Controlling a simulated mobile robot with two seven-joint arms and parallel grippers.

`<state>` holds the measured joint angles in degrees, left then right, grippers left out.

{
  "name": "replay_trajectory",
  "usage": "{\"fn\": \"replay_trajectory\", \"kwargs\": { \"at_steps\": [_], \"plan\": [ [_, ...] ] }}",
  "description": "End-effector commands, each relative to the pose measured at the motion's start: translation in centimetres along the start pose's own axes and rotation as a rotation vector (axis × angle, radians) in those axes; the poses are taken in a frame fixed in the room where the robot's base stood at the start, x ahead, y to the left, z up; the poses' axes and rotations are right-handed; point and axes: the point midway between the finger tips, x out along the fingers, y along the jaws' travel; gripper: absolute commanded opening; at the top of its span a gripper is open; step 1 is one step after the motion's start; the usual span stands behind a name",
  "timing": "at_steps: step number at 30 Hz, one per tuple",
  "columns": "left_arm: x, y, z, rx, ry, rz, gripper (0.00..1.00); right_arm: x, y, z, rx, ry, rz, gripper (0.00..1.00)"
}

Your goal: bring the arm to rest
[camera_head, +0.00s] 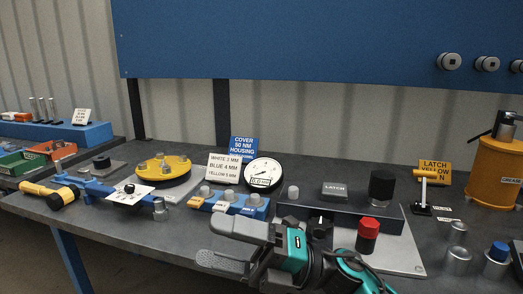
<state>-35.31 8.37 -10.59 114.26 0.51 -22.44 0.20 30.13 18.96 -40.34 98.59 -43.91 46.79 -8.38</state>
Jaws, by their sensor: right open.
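My right gripper (222,245) reaches in from the bottom, with its teal and dark wrist to the right of the fingers. Its two grey fingers point left and stand apart, with nothing seen between them. It is in front of a blue block (236,205) with metal pieces on it and left of a red-capped cylinder (367,232). The gripper hides part of the bench's front and part of a grey plate (404,254). I cannot tell its height above the bench. My left gripper is not in view.
A yellow-handled tool (62,196) lies left. A blue panel (300,40) stands behind.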

Motion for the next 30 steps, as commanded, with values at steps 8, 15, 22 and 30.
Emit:
{"fn": "replay_trajectory", "kwargs": {
  "at_steps": [8, 15, 22, 30],
  "plan": [
    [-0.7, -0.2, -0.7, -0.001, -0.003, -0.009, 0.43, -8.4, -3.8, 3.4, 0.502, -0.661, 0.209, 0.84],
    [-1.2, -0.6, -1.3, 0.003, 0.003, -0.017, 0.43, -20.2, -11.4, -0.5, 0.955, -1.236, 0.286, 0.84],
    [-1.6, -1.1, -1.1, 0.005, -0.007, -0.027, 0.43, -29.4, -17.3, -10.6, 1.326, -1.702, 0.295, 0.84],
    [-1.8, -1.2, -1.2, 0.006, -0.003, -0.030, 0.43, -32.5, -18.9, -16.5, 1.483, -1.895, 0.288, 0.84]
  ]
}}
